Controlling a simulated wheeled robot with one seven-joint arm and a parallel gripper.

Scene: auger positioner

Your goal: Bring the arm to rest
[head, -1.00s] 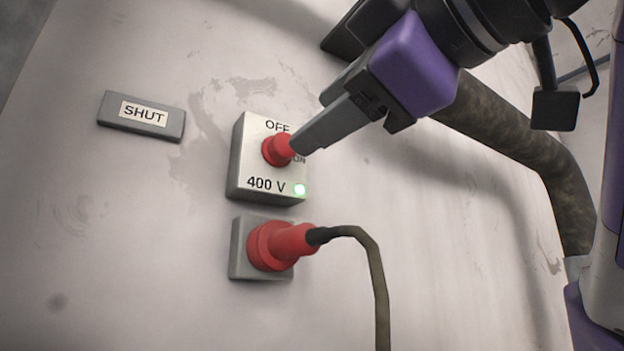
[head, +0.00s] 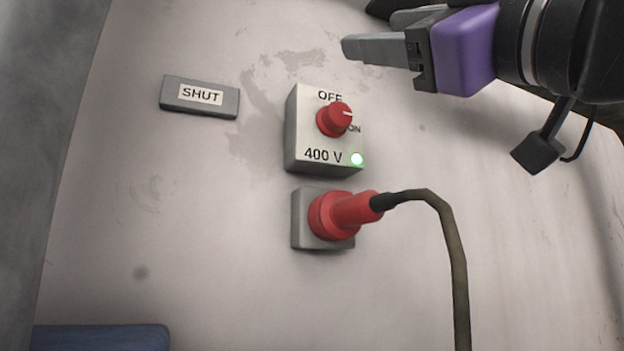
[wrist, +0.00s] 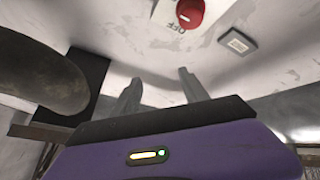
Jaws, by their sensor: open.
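My gripper (head: 385,38) is at the upper right in the head view, above and to the right of the red knob (head: 334,120). It is clear of the knob. In the wrist view my gripper (wrist: 158,88) shows two fingers apart with nothing between them. The knob sits on the grey switch box (head: 300,135) marked OFF, ON and 400 V. Its white mark points toward ON, and a green lamp (head: 357,159) is lit. The knob also shows at the top of the wrist view (wrist: 190,13).
A red plug (head: 340,215) sits in the socket below the box, with a cable (head: 455,250) hanging from it. A plate marked SHUT (head: 200,97) is at the left. A blue item (head: 100,338) is at the lower left. A thick dark pipe (wrist: 40,75) is in the wrist view.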

